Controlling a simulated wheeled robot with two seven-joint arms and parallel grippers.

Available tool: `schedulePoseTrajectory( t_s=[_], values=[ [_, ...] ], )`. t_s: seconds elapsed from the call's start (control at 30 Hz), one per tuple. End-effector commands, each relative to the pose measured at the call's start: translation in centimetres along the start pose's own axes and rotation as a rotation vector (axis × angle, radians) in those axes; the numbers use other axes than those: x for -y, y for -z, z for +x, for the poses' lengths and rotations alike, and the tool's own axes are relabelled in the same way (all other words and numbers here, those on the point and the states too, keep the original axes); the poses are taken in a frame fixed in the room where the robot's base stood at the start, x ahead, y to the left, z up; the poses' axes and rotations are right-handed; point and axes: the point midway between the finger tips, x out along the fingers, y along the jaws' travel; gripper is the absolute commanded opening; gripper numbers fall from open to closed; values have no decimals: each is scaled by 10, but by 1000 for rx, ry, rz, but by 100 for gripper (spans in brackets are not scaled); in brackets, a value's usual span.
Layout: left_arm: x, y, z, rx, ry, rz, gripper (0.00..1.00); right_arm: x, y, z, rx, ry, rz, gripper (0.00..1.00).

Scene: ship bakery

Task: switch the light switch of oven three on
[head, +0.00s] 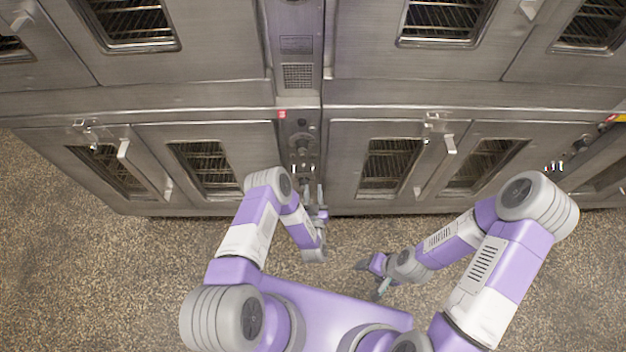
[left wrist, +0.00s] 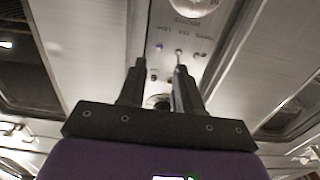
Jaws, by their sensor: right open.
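The control panel (head: 298,128) of the lower oven stands between its glass doors, with a dark knob and small switches. In the left wrist view the panel shows a large round dial (left wrist: 193,6), upside-down lettering and a row of small toggle switches (left wrist: 179,52). My left gripper (head: 318,192) is at the lower part of this panel. Its fingers (left wrist: 160,68) are apart with nothing between them, and the right fingertip appears close below a toggle. My right gripper (head: 371,277) is open and empty, low above the floor.
Oven doors with windows (head: 203,163) and projecting handles (head: 124,149) flank the panel on both sides. Another oven stands above, with its own panel (head: 297,60). A further control area (head: 553,166) shows at the right. The speckled floor (head: 90,250) is clear.

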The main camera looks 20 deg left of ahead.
Motion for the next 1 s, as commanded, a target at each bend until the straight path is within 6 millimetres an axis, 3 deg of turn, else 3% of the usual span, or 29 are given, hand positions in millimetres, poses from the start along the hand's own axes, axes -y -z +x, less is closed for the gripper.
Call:
schedulePoseTrajectory(
  t_s=[0.1, 0.4, 0.77, 0.8, 1.0],
  values=[
    [0, -4, 11, -1, -1, 0, 34, -7, 1, 18, 0, 0, 0, 65],
    [0, -2, 54, 0, -1, -1, 34, -10, 1, 28, 1, 0, 0, 65],
    [0, 0, 61, 2, -2, 0, 34, -11, 1, 28, 0, 0, 0, 65],
    [0, 0, 61, 2, -2, 0, 32, -11, 1, 28, 0, 0, 0, 65],
    [0, 0, 61, 2, -2, 0, 2, -11, 1, 28, 0, 0, 0, 65]
  ],
)
